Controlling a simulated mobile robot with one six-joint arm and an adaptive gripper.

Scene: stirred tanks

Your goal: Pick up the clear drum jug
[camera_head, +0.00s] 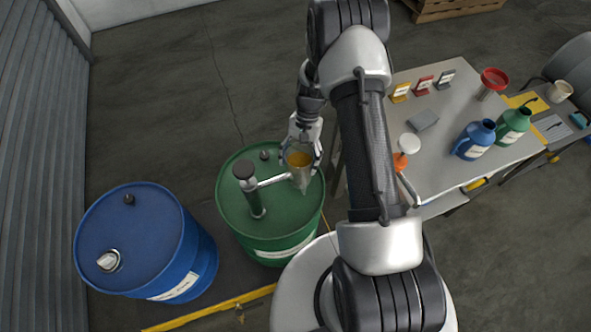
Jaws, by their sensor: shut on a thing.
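The clear drum jug (299,162) has amber-orange colour at its open top. It is upright, over the right part of the green drum's lid. My gripper (303,152) reaches down from the back with its fingers around the jug's sides, shut on it. The jug's lower part (302,182) shows pale beside the pump's spout. I cannot tell whether its base touches the lid.
The green drum (236,215) carries a hand pump (248,188) whose spout points at the jug. A blue drum (150,225) stands left. A table (455,130) at right holds blue and green jugs, a red funnel and small cards. Open floor lies behind.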

